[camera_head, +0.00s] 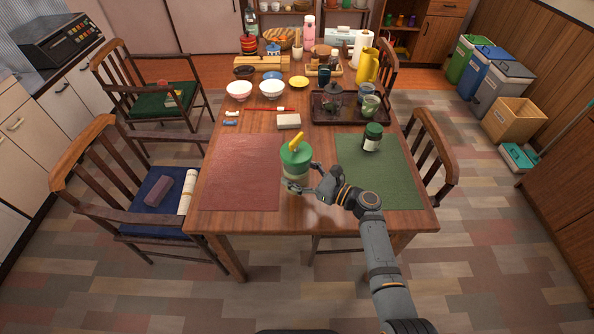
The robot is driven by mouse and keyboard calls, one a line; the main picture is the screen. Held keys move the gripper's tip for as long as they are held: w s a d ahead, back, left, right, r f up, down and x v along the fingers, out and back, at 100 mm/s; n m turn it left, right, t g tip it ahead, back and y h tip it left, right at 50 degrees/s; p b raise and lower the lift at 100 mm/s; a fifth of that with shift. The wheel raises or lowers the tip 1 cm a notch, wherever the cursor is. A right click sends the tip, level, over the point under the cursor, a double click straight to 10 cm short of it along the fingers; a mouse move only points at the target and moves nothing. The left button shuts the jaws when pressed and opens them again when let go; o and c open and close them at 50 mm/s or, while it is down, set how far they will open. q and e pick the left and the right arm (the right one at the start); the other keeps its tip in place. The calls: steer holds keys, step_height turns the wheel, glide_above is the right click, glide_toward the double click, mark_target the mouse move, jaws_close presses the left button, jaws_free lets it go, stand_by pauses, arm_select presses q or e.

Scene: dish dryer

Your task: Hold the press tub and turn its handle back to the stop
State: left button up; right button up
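The press tub (296,172) stands upright near the front middle of the table. It has a green lid (295,157), a pale body and a yellow handle (297,141) slanting across the top. My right gripper (299,176) reaches in from the right at the tub's lower body. Its fingers are spread, one at the tub's right side and one across its front. I cannot tell whether they press on the tub. The tub's base is partly hidden by the gripper. My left gripper is not in view.
A red mat (240,180) lies left of the tub and a green mat (390,185) right, with a dark green jar (372,137) on it. A beige block (289,121) and a red-handled utensil (262,108) lie behind. A tray (322,117) stands back right.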

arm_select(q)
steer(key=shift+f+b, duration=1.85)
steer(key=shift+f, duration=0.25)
arm_select(e)
steer(key=shift+f, duration=2.45)
arm_select(q)
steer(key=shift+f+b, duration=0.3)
steer(key=shift+b, duration=0.05)
arm_select(e)
steer(key=shift+f, duration=0.4)
steer(key=shift+f, duration=0.1)
